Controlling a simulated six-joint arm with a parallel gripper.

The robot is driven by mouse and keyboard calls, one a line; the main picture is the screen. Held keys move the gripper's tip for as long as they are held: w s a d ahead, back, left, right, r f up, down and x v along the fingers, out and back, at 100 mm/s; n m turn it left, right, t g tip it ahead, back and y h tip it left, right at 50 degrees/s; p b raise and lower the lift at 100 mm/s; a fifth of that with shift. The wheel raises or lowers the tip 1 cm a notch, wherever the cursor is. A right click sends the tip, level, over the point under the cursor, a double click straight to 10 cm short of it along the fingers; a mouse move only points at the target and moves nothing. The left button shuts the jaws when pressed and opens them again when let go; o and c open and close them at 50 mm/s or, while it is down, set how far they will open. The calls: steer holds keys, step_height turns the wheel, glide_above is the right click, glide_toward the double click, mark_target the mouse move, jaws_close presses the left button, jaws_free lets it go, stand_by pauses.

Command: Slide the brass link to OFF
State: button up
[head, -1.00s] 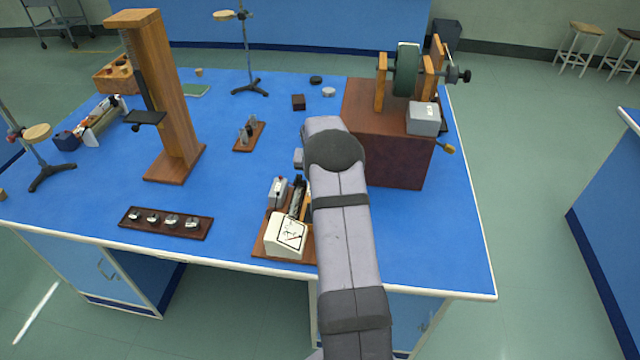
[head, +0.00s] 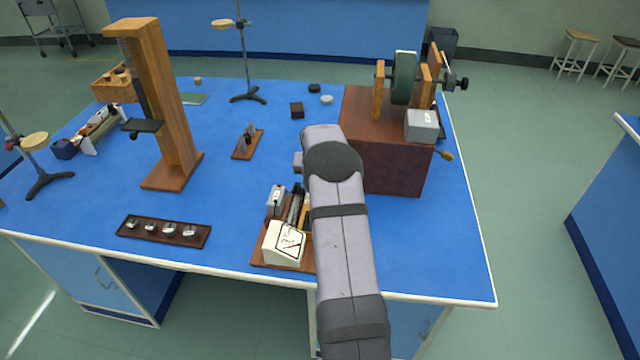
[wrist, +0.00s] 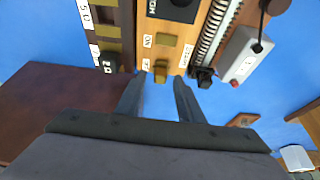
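In the wrist view, a pale wooden panel carries small labels that seem to read ON and OFF. A brass block (wrist: 166,41) sits by the upper label, and another brass piece (wrist: 160,74) sits by the lower one. I cannot tell for sure which is the sliding link. My gripper (wrist: 160,86) is open, its two fingers apart and pointing at the panel's near edge, with the lower brass piece in line with the gap. No contact is visible. In the head view, my arm hides the gripper and most of the panel.
In the wrist view, a coiled rheostat (wrist: 214,30) with a black slider (wrist: 204,77) and a grey box (wrist: 240,54) lie right of the panel. A dark strip with brass plugs (wrist: 108,31) lies left. In the head view, a white meter (head: 284,243) and brown wooden box (head: 388,166) flank my arm.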

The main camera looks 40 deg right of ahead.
steer(key=b+v, duration=0.2)
steer(key=v, duration=0.5)
stand_by(0.5)
steer(key=s+a+n, duration=0.1)
steer(key=a, duration=0.3)
steer(key=s+a+n+y, duration=0.1)
steer(key=s+a, duration=0.1)
steer(key=a, duration=0.3)
steer(key=s+a+r+n, duration=0.1)
steer(key=s+a, duration=0.1)
steer(key=a, duration=0.2)
steer(key=shift+a+g, duration=0.15)
steer(key=shift+g, duration=0.15)
steer(key=s+a+f+n+g+y, duration=0.1)
steer(key=s+a+f+n, duration=0.15)
steer(key=s+a, duration=0.8)
steer(key=s+a+f+n+g+y, duration=0.15)
steer(key=s+a+n, duration=0.25)
steer(key=s+a, duration=0.7)
steer(key=s+d+f+b, duration=0.1)
steer(key=f+b, duration=0.6)
steer(key=b, duration=0.1)
steer(key=s+d+f+b, duration=0.2)
steer(key=f+b, duration=0.6)
steer(key=shift+m, duration=0.25)
